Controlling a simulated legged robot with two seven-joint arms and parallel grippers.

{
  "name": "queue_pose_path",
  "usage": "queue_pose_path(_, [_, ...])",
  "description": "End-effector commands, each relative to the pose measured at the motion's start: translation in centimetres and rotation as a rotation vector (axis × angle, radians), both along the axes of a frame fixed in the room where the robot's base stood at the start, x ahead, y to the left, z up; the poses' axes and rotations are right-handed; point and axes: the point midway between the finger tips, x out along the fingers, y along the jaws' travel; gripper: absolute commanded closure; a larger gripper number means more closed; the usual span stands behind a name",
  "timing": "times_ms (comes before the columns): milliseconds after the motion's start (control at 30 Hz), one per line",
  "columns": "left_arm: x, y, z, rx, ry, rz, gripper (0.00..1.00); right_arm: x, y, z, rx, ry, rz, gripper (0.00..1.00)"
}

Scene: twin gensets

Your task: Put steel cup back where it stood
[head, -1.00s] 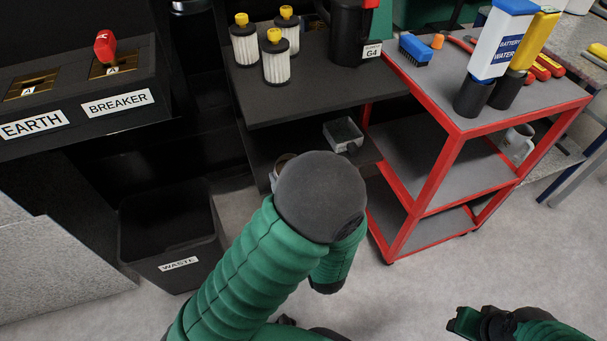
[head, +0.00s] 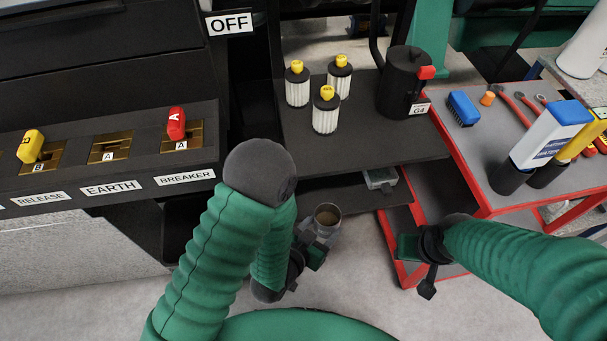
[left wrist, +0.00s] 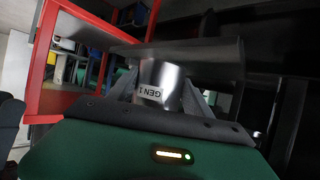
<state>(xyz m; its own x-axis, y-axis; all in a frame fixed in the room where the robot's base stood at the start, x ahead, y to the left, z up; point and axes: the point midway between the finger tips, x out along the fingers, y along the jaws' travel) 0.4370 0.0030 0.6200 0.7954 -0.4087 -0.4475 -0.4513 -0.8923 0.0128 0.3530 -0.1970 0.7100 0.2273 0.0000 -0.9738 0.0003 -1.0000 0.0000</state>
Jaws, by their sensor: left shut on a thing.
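The steel cup (head: 327,215) shows in the head view, upright or nearly so, with a brownish inside visible through its open top. My left gripper (head: 312,248) is shut on it and holds it in front of the dark lower shelf (head: 335,192). In the left wrist view the shiny cup (left wrist: 160,82) sits between the two fingers, its label reading GEN 1. A dark slab (left wrist: 195,55) is close beyond it there. My right gripper (head: 420,255) hangs in front of the red cart; its finger opening is unclear.
The upper shelf (head: 390,143) holds several yellow-capped filters (head: 325,112) and a black G4 can (head: 402,85). A small grey tray (head: 380,178) sits on the lower shelf's right. The red-framed cart (head: 483,211) carries bottles and tools. Breaker panel (head: 110,165) stands left.

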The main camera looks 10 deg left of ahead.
Motion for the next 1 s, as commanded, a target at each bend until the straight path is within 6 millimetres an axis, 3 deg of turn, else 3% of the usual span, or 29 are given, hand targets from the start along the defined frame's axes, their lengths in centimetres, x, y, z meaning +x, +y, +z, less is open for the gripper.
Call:
queue_pose_path(200, [2.6,0.0,-1.8,-0.003,-0.012,0.000,1.00,-0.1,0.0,-7.1,0.000,0.003,-0.001,0.64])
queue_pose_path(500, [11.7,0.2,-1.6,0.001,-0.007,0.001,1.00,-0.1,0.0,-8.3,0.000,0.001,0.000,0.64])
queue_pose_path(600, [13.9,0.2,-1.7,0.001,-0.004,0.002,1.00,-0.1,0.0,-8.7,0.000,0.001,0.000,0.64])
queue_pose_path(800, [16.0,0.2,-1.8,0.001,-0.004,0.001,1.00,-0.1,0.0,-9.2,0.000,0.001,0.000,0.64])
queue_pose_path(900, [15.8,0.1,-4.5,0.002,0.002,0.000,1.00,-0.1,0.0,-10.8,0.000,0.001,0.000,0.64])
queue_pose_path(1000, [15.9,0.2,-5.6,0.001,-0.001,0.000,1.00,-0.1,0.0,-11.4,0.000,0.002,0.000,0.64])
